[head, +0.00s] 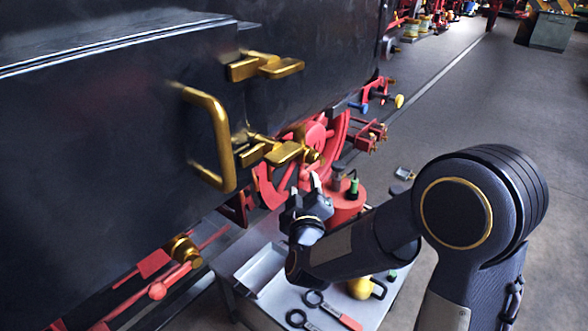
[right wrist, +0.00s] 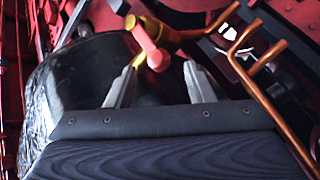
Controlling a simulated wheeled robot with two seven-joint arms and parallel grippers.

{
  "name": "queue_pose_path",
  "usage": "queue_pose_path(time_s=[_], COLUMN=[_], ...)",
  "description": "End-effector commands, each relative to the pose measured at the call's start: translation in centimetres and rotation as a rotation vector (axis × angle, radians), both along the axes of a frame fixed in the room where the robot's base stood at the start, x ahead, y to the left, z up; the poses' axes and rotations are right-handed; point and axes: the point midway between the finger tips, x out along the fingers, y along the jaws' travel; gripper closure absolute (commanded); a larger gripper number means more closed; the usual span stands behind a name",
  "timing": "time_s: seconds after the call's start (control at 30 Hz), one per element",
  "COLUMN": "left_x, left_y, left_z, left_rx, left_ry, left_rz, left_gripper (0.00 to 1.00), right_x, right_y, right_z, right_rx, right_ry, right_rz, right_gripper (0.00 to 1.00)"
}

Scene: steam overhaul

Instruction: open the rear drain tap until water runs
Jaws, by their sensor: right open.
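In the right wrist view a brass tap (right wrist: 136,22) with a pinkish-red, round-ended lever (right wrist: 153,52) shows just beyond my right gripper (right wrist: 160,84). I take it for the drain tap, but cannot tell if it is the rear one. The lever's end lies in line with the gap between the two fingers; contact is not clear. My right gripper (head: 304,183) is open, below the brass fittings and beside the red wheel in the head view. The tap is not clear in the head view. No running water shows. My left gripper is out of view.
A brass handle (head: 222,140) stands out from the dark engine side. Copper pipes (right wrist: 262,65) run close to the right finger in the right wrist view. A grey cart (head: 275,304) below holds red-handled spanners (head: 335,312), a red can (head: 345,207) and a yellow can (head: 359,288).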

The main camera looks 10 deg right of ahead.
Motion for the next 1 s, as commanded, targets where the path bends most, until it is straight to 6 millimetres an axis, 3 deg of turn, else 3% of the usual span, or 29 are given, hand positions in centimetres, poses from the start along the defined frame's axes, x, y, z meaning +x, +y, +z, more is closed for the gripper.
queue_pose_path(time_s=[0.4,0.77,1.0], left_x=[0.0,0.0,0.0], left_y=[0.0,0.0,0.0], left_z=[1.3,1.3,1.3], left_rx=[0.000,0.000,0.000], left_ry=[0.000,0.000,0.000], left_rz=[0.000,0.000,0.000], left_gripper=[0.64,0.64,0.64], right_x=[6.0,6.7,6.7], right_y=[-1.3,-1.5,-1.4], right_z=[0.1,0.0,-0.1], right_rx=[0.002,0.004,0.005], right_ry=[0.002,0.001,0.004], right_rz=[0.001,0.002,0.004], right_gripper=[0.52,0.52,0.81])
